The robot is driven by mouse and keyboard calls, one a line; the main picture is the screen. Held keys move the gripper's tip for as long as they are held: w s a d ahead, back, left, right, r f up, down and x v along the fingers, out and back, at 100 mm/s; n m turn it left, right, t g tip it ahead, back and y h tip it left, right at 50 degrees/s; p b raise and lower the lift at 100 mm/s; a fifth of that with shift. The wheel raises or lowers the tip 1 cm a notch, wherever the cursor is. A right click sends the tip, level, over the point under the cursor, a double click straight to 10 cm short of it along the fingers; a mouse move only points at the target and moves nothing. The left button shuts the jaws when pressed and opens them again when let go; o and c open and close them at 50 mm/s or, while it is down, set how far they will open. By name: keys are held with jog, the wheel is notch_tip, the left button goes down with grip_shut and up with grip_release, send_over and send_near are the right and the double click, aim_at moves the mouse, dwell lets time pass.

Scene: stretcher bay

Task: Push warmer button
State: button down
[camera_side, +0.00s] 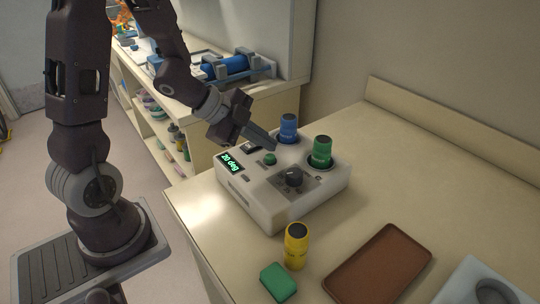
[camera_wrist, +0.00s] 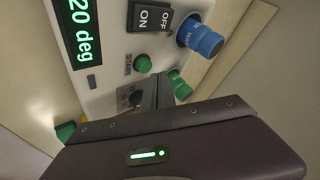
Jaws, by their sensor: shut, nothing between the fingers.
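The warmer (camera_side: 262,206) is a white box on the counter with a green-lit display (camera_side: 230,163) reading 20 deg. A green round button (camera_side: 270,158) sits on its top; in the wrist view this button (camera_wrist: 143,63) is beside the word START. A black ON/OFF rocker switch (camera_wrist: 150,17) is near it, and a dark knob (camera_side: 293,177) is on the panel. My gripper (camera_side: 272,143) is shut and empty, its tips just above and behind the green button in the side view. In the wrist view the fingers (camera_wrist: 158,92) appear close to the button, apart from it.
Blue (camera_side: 288,128) and green (camera_side: 320,152) capped bottles stand in the warmer's wells. A yellow bottle (camera_side: 296,246), a green block (camera_side: 279,282) and a brown tray (camera_side: 378,265) are on the counter in front.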

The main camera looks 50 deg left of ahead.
aim_at(266, 156)
jog(key=shift+f, duration=0.15)
jog(key=shift+f, duration=0.25)
jog(key=shift+f, duration=0.8)
dwell(1.0)
jog(key=shift+r, duration=1.2)
jog(key=shift+r, duration=0.1)
jog(key=shift+r, duration=2.45)
